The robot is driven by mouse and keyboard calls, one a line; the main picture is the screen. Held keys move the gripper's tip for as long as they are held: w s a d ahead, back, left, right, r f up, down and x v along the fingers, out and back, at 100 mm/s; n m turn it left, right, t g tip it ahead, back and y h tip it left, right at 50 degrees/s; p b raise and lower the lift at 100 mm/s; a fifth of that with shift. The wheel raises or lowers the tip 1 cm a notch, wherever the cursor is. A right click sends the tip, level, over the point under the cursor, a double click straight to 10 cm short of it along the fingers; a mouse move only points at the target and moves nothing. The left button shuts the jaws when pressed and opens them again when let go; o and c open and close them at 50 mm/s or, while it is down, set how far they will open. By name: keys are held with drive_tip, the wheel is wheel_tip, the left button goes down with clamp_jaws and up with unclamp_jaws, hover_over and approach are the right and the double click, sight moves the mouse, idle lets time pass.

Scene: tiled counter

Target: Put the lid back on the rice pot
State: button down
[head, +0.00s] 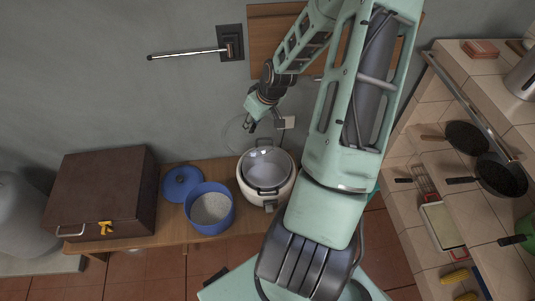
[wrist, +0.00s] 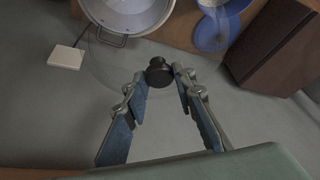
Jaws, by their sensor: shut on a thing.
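My gripper (head: 252,124) is shut on the black knob (wrist: 158,73) of a clear glass lid (head: 232,133). In the wrist view my fingers (wrist: 159,76) stand on both sides of the knob, and the lid's faint round edge spreads around it. The lid is in the air near the wall, behind and a little left of the white rice pot (head: 244,190). That pot stands uncovered on the wooden table, with a grey metal inner pot (head: 266,170) and dark handles. Its metal rim also shows at the top of the wrist view (wrist: 123,32).
A blue pot (head: 228,216) with pale grainy contents and a blue lid (head: 178,181) stand left of the rice pot. A brown box (head: 110,185) is at the table's left. A wall socket (head: 288,122) is behind. Tiled shelves (head: 440,140) with pans stand right.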

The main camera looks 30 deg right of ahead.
drive_tip(key=s+d+f+b, duration=0.1)
drive_tip(key=f+b, duration=0.3)
drive_tip(key=f, duration=0.5)
drive_tip(key=s+d+f+b, duration=0.1)
drive_tip(key=d+f+b, duration=0.2)
drive_tip(key=f+b, duration=0.2)
wheel_tip(320, 180, down, 4)
drive_tip(key=shift+d+r+n, duration=0.15)
drive_tip(key=shift+d+n, duration=0.1)
drive_tip(key=shift+n, duration=0.05)
drive_tip(key=shift+s, duration=0.1)
idle(0.7)
idle(1.6)
drive_tip(key=c, duration=1.5)
unclamp_jaws()
drive_tip(key=shift+o, duration=0.5)
drive_tip(key=shift+f, duration=0.2)
drive_tip(key=o, duration=0.4)
drive_tip(key=shift+c, duration=0.2)
